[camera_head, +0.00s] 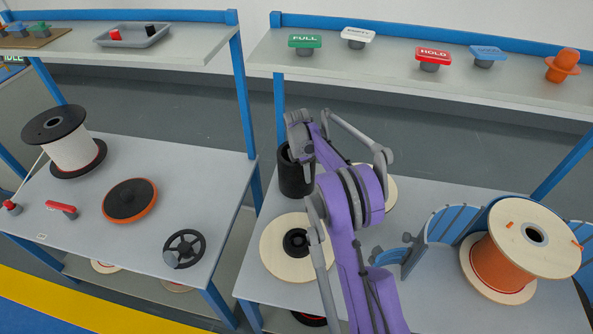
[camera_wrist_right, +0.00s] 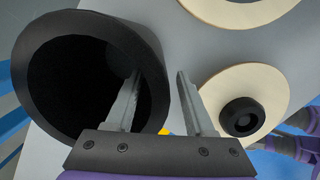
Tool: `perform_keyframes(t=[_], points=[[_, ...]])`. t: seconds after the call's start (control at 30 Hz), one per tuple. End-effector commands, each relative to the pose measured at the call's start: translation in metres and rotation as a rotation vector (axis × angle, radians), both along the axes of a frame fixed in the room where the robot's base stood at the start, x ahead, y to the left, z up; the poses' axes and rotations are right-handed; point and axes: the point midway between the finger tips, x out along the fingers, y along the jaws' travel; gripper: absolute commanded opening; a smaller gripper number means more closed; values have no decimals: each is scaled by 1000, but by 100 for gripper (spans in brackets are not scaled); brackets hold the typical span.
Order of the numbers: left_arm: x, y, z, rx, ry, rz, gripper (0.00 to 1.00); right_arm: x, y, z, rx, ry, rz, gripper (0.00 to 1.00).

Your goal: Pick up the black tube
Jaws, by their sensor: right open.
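The black tube (camera_head: 290,178) stands upright on the right-hand table, near its left back part, and the gripper partly covers it in the head view. In the right wrist view the black tube (camera_wrist_right: 149,45) fills the left side with its round hollow mouth facing the camera. My right gripper (camera_wrist_right: 158,80) is open and empty. Its left finger overlaps the tube's mouth and its right finger is outside, with the tube's wall between them. I cannot tell how deep the left finger reaches. In the head view the right gripper (camera_head: 298,140) is above the tube. My left gripper is not in view.
A pale wooden disc (camera_head: 275,262) with a black hub lies just in front of the tube; another disc (camera_head: 390,192) lies behind my arm. A wooden spool (camera_head: 498,262) of orange cable stands at right, beside a blue curved holder (camera_head: 450,224). A shelf (camera_head: 400,75) runs above.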

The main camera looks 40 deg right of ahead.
Motion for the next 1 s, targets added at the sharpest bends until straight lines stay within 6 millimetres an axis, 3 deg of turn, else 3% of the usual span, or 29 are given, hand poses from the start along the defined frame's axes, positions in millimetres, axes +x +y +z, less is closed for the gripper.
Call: perform_keyframes(t=[0.17,0.43,1.0], points=[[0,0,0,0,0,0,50,0,0,0,0,0,0,50],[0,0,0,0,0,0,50,0,0,0,0,0,0,2],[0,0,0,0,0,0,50,0,0,1,0,0,0,0]])
